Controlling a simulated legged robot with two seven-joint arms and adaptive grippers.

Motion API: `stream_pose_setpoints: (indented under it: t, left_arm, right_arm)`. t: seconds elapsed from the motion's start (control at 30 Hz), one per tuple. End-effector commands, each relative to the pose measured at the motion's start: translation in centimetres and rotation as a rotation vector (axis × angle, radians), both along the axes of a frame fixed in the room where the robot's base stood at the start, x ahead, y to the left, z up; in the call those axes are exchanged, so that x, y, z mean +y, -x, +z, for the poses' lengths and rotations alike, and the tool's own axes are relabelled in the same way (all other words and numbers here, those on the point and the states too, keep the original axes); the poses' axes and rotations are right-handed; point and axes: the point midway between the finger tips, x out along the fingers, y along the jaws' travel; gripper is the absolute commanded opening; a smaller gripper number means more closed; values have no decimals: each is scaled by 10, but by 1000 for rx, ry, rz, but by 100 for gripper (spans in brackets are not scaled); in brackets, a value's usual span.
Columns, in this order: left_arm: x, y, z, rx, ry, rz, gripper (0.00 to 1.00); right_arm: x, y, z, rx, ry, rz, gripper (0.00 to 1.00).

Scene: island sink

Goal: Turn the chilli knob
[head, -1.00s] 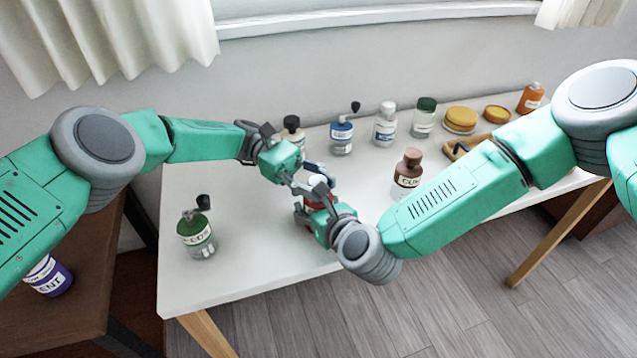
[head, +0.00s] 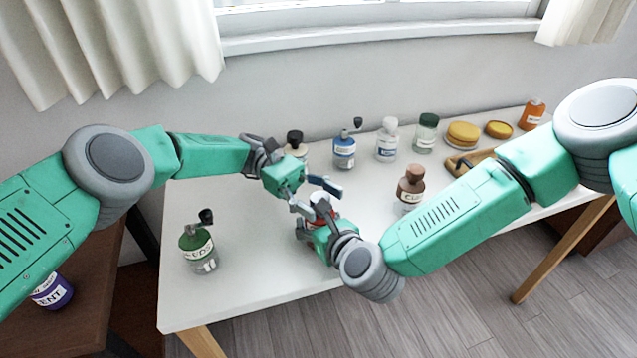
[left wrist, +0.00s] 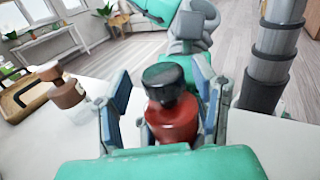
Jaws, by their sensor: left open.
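A red bottle with a dark round knob on top (left wrist: 163,88) stands upright between the fingers of my left gripper in the left wrist view. In the head view only a little of the red bottle (head: 320,212) shows between my two grippers, and its label cannot be read. My left gripper (head: 321,195) is open, its fingers on either side of the knob with a gap to it. My right gripper (head: 319,228) is low at the red bottle's body, from the front. Its fingers are partly hidden, so I cannot tell whether they grip.
A green bottle (head: 198,250) stands left on the white table (head: 250,285). A brown bottle (head: 410,190) stands to the right of the grippers. A black-capped bottle (head: 295,147), a blue bottle (head: 345,152) and others line the back.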

Motion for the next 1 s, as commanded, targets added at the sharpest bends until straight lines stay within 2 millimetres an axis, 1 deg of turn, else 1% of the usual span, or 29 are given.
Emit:
stream_pose_setpoints:
  t: [0.17, 0.47, 0.77, 1.0]
  left_arm:
    - [1, -1, 1, 0, 3, 42, 53]
    - [1, 1, 2, 2, 4, 201, 53]
    - [1, 2, 2, 1, 5, 425, 53]
    - [1, 3, 2, 3, 5, 645, 53]
  right_arm:
    - [-1, -1, 1, -1, 0, -2, 7]
    - [-1, -1, 0, -2, 0, -3, 7]
    - [-1, -1, 0, -1, 1, -3, 7]
    - [-1, -1, 0, -1, 0, -3, 7]
